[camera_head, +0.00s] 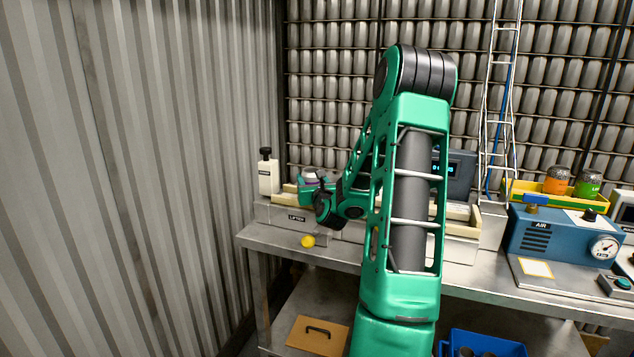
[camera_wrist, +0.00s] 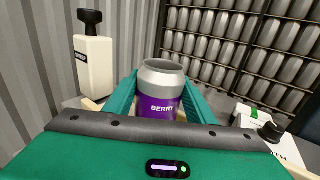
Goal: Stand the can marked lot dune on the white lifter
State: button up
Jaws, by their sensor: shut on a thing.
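My gripper (camera_wrist: 160,92) is shut on a purple can (camera_wrist: 158,105) with a bare silver upper part and an open top. The can reads BERRY; no lot mark is readable on the side that shows. It looks upright between the green fingers. In the head view my gripper (camera_head: 314,190) is at the left end of the bench machine, above the part labelled LIFTER (camera_head: 297,217). The can there is small and mostly hidden by my gripper. I cannot tell whether its base touches anything. The lifter's top is hidden.
A cream post with a black knob (camera_head: 268,174) stands left of my gripper. A yellow tray (camera_head: 522,196) at right holds an orange can (camera_head: 557,181) and a green can (camera_head: 588,184). A blue AIR unit (camera_head: 545,236) stands in front. A yellow knob (camera_head: 308,241) sticks out at the machine's front.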

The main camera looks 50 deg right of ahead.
jog(key=shift+f, duration=0.1)
jog(key=o, duration=1.1)
